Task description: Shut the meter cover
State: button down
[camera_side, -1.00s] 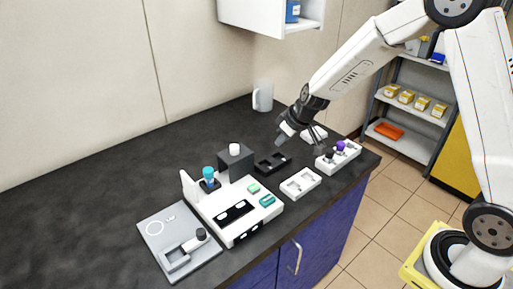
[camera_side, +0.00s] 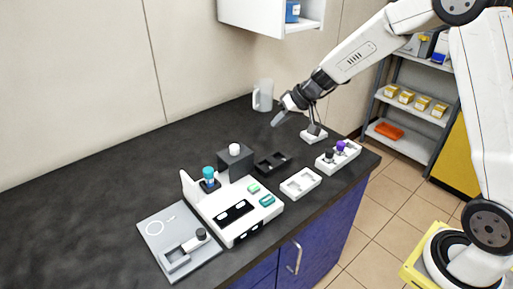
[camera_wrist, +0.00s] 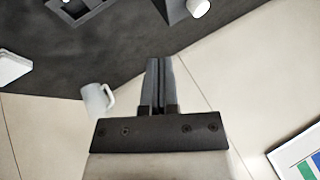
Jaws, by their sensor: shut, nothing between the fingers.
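The white meter unit (camera_side: 235,213) stands on the dark bench in the side view, with dark windows and green pads on top. A white upright panel (camera_side: 189,187) at its back left looks like the raised cover, but I cannot tell for sure. A teal-capped vial (camera_side: 209,174) stands just beside that panel. My gripper (camera_side: 279,118) is in the air above the back of the bench, right of the meter unit and apart from it. In the wrist view its fingers (camera_wrist: 159,82) are together and empty.
A dark block with a white knob (camera_side: 236,157), a dark tray (camera_side: 272,162), a white tray (camera_side: 301,183) and a vial rack (camera_side: 338,157) stand right of the meter. A grey plate (camera_side: 168,232) lies left. A mug (camera_side: 263,95) stands behind. The bench's left is clear.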

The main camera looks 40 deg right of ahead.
aim_at(247, 151)
jog(key=x, duration=0.3)
jog(key=a+x, duration=0.1)
jog(key=x, duration=0.3)
jog(key=a+r+x, duration=0.1)
jog(key=x, duration=0.2)
jog(key=shift+a+f, duration=0.1)
jog(key=shift+a, duration=0.1)
jog(key=shift+w+a, duration=0.2)
jog(key=shift+a, duration=0.35)
jog(key=shift+a, duration=0.1)
jog(key=a, duration=1.1)
jog(key=shift+a, duration=0.1)
